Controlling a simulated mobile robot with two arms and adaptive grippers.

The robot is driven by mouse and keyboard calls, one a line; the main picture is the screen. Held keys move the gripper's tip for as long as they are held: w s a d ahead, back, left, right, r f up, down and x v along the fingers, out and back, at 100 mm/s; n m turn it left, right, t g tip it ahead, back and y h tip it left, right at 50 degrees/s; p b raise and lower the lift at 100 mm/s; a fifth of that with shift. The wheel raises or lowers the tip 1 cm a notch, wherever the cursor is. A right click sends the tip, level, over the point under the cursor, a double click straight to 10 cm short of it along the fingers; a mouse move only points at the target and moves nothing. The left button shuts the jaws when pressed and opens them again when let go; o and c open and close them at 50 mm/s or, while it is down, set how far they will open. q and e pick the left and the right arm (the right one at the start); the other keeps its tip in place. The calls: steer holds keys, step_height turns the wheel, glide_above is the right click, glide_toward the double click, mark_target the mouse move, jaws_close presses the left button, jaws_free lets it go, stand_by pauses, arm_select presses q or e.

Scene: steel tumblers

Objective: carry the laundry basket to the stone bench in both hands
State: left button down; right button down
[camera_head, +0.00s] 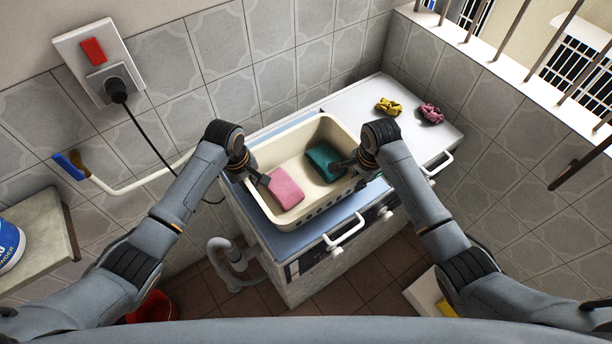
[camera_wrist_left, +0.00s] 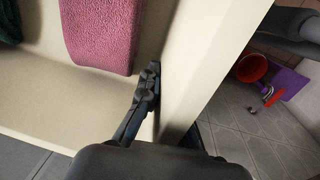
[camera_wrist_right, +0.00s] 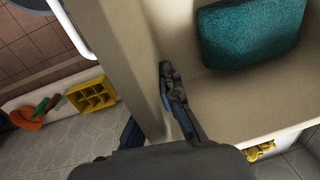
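The cream laundry basket (camera_head: 322,196) is on or just above the blue top of a white washing machine; I cannot tell if its bottom touches. A pink folded cloth (camera_head: 285,188) and a teal one (camera_head: 325,161) lie in it. My left gripper (camera_head: 258,178) is at its left end wall, one finger inside and the wall between the fingers; the inner finger leans against the wall in the left wrist view (camera_wrist_left: 150,90). My right gripper (camera_head: 345,165) holds the right end wall likewise (camera_wrist_right: 172,90). The outer fingers are mostly hidden. A grey stone slab, apparently the bench (camera_head: 40,235), is at far left.
A tub of powder (camera_head: 8,246) stands on the slab. Yellow (camera_head: 389,106) and pink (camera_head: 431,113) scrunchies lie on the white top right of the basket. A plugged cable (camera_head: 140,135) and a white pipe (camera_head: 140,183) run along the wall between slab and machine.

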arm_select(q)
steer(key=shift+r, duration=0.2)
arm_select(e)
steer(key=shift+r, duration=0.2)
